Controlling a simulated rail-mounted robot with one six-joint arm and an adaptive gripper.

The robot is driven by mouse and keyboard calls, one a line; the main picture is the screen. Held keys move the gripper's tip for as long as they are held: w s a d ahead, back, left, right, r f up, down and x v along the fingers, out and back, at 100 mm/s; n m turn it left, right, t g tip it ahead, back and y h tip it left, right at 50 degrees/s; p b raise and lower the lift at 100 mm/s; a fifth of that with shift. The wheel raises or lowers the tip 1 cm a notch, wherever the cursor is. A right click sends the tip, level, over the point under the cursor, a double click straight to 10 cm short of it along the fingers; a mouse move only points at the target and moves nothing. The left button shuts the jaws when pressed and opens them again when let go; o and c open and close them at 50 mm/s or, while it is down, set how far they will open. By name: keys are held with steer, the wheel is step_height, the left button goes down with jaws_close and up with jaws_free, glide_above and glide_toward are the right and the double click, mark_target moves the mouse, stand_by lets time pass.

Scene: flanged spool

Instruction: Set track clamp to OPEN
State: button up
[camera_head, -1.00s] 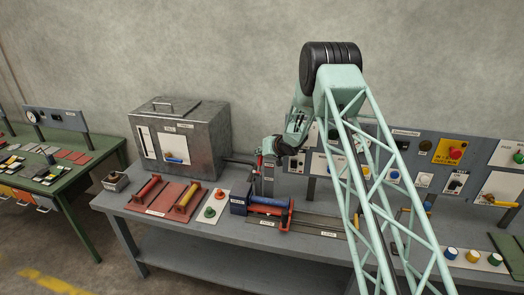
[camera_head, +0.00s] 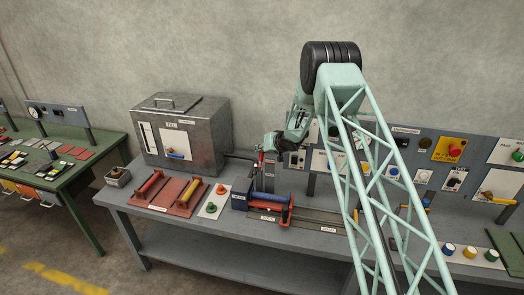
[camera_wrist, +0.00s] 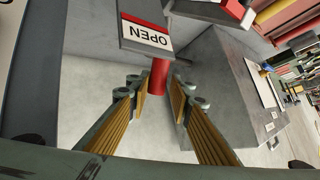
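The track clamp's red handle (camera_head: 261,157) stands on a grey post at the back of the bench, left of my arm. In the wrist view the red handle (camera_wrist: 158,78) shows between my fingertips, below a plate with a red and white OPEN label (camera_wrist: 146,35). My gripper (camera_wrist: 160,88) is open, its fingers on either side of the handle with a visible gap; contact cannot be made out. In the head view my gripper (camera_head: 268,144) is small and beside the handle's top.
A grey metal box (camera_head: 182,135) stands left of the clamp; it also shows in the wrist view (camera_wrist: 225,90). A control panel (camera_head: 425,160) stands to the right. Red trays with rollers (camera_head: 165,193) and dark rails (camera_head: 325,219) occupy the bench front.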

steer(key=shift+o, duration=1)
steer(key=shift+s+r, duration=0.1)
steer(key=shift+r, duration=0.1)
steer(key=v, duration=1.1)
steer(key=shift+s, duration=0.3)
steer(key=shift+d+r, duration=0.1)
steer(key=shift+r, duration=0.15)
